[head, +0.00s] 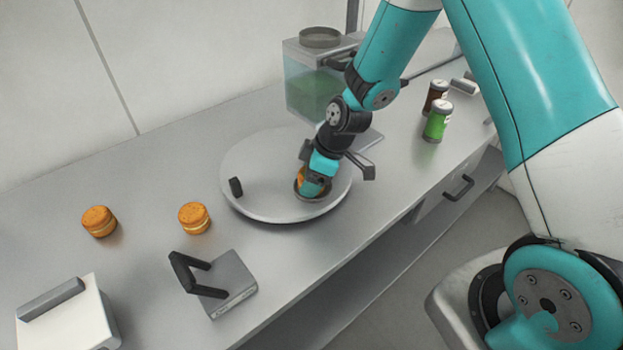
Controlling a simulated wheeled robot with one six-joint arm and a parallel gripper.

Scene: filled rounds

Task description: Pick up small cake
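One small round cake (98,222), golden brown with a pale middle layer, stands on the counter at the left. A second, similar cake (194,218) stands to its right, just left of the round grey plate (255,165). My gripper (312,190) points down over the right part of the plate, at a small dark-rimmed round thing. A bit of orange (301,176) shows beside the gripper there; it may be another cake, but my gripper covers most of it. The fingertips are hidden, so I cannot tell whether they grip it.
A dark upright piece (236,187) stands on the plate's left side. A grey block with a black handle (228,284) and a white box (62,318) are near the front left. A clear container with green contents (308,92) stands behind; two jars (437,122) stand right.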

